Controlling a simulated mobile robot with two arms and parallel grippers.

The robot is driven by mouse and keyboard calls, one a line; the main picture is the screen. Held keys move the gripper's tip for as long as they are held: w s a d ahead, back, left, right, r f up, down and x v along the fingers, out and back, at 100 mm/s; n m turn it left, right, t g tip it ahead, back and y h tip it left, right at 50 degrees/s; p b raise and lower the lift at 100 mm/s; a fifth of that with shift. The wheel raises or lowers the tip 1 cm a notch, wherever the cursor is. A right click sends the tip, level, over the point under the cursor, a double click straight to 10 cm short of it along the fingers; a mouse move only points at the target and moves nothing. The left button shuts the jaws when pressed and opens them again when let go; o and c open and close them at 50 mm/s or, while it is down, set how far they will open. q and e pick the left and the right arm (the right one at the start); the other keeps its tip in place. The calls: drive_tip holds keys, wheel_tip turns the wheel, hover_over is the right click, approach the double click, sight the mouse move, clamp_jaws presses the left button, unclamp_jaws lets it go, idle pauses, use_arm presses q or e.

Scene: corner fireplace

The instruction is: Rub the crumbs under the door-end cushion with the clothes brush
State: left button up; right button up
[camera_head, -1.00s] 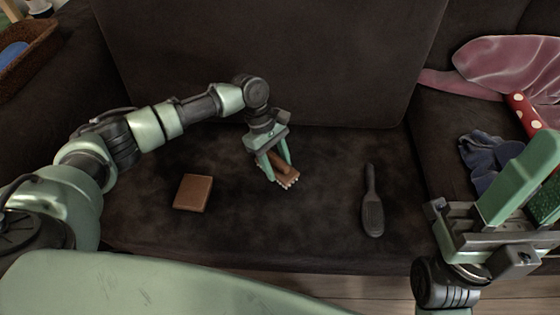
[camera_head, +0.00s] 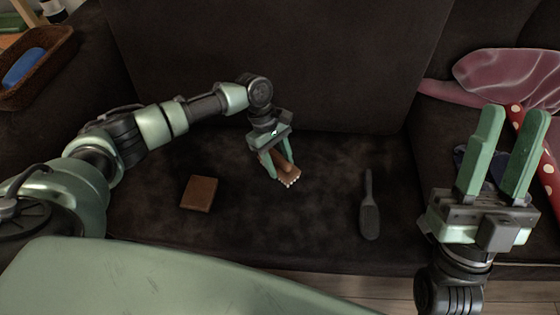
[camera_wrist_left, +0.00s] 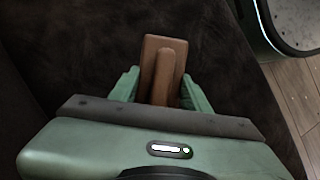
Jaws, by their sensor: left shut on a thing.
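My left gripper (camera_head: 275,156) is shut on a brown wooden brush (camera_head: 288,178) with pale bristles, which I take as the clothes brush. It points down at the dark seat, bristle end low; whether it touches I cannot tell. In the left wrist view the brush (camera_wrist_left: 163,70) sits between the fingers (camera_wrist_left: 160,90). The dark seat (camera_head: 250,225) has faint lighter smudges; I make out no separate crumbs. A large dark cushion (camera_head: 270,65) stands upright behind the seat. My right gripper (camera_head: 503,150) is open and empty at the right.
A flat brown block (camera_head: 199,193) lies left of the brush. A dark paddle-shaped brush (camera_head: 369,215) lies to its right. A basket (camera_head: 45,85) with a blue thing is at far left. Pink cloth (camera_head: 510,80) and a red dotted item (camera_head: 549,180) lie at right.

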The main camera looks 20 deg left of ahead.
drive_tip(key=w+f+g+h+p, duration=0.2)
drive_tip(key=w+f+g, duration=0.2)
drive_tip(key=w+f, duration=0.1)
drive_tip(key=shift+w+a+f+g, duration=0.3)
drive_tip(key=shift+w+g, duration=0.1)
drive_tip(key=shift+w, duration=0.25)
